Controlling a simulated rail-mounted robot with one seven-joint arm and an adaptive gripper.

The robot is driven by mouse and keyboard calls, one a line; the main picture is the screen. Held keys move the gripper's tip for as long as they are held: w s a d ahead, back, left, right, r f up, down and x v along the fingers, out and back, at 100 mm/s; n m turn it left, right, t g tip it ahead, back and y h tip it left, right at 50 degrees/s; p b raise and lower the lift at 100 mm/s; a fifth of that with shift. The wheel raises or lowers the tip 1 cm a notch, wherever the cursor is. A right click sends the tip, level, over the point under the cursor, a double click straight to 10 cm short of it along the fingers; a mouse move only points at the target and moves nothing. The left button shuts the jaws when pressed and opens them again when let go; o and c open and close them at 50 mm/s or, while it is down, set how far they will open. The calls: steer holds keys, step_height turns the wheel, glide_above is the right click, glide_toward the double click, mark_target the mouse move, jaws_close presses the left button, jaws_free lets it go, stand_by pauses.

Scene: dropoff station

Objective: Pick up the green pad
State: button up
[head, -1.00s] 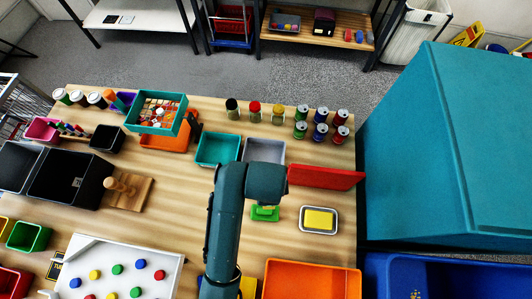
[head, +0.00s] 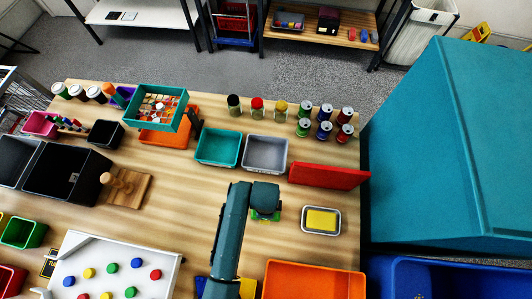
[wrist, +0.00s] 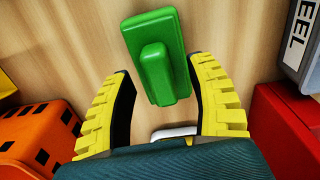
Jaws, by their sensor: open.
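The green pad (wrist: 175,35) is a flat green block with a raised green grip on top; it lies on the wooden table. In the wrist view, my gripper's (wrist: 160,68) two yellow ribbed fingers are spread wide. The pad's near part and grip lie between the fingertips, with clear gaps on both sides; the far part extends beyond them. The gripper is open and holds nothing. In the head view, my arm covers most of the pad, and only some green shows beneath it. The height between fingers and pad is hard to tell.
A yellow sponge in a metal dish (head: 337,231) lies right of the pad. A red panel (head: 325,176), a grey bin (head: 265,155) and a teal bin (head: 218,148) stand behind. An orange bin (head: 312,283) is at the front. Bare table surrounds the pad.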

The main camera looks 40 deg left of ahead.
steer(key=shift+f, duration=0.45)
jaws_close()
step_height(320, 180, up, 10)
steer(key=shift+r+p, duration=0.1)
steer(key=shift+p, duration=0.35)
steer(key=c, duration=0.9)
jaws_free()
jaws_close()
